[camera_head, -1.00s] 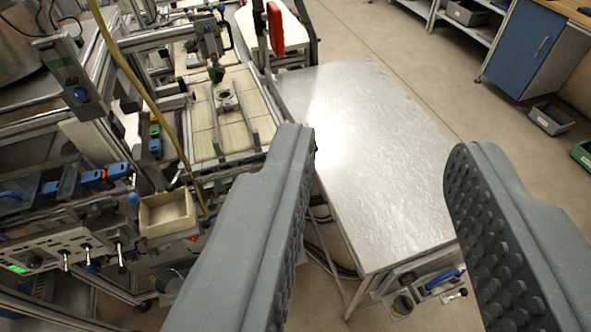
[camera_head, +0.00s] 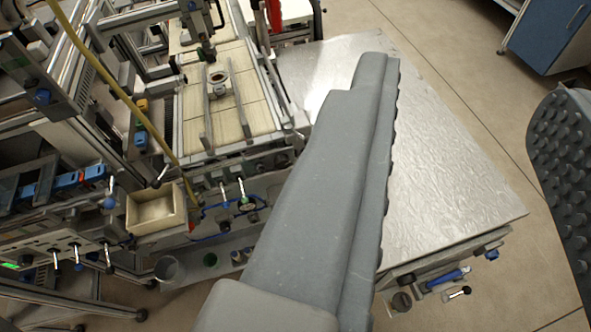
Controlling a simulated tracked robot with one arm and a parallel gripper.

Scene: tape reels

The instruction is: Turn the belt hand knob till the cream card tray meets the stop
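My gripper (camera_head: 468,85) is open and empty, its two grey studded fingers wide apart above the metal-topped table. A cream open box (camera_head: 157,211), which may be the card tray, sits at the left by the machine's front. Several small knobs and levers show at the belt's near end, and a dark round knob (camera_head: 402,301) shows under the table's front edge. I cannot tell which is the belt hand knob, and I cannot make out the stop.
The metal table (camera_head: 450,190) fills the middle right. A yellow hose (camera_head: 100,70) hangs across the machine frame at the left. A lever panel (camera_head: 55,250) stands at the lower left. A blue cabinet (camera_head: 548,35) is at the top right, with open floor before it.

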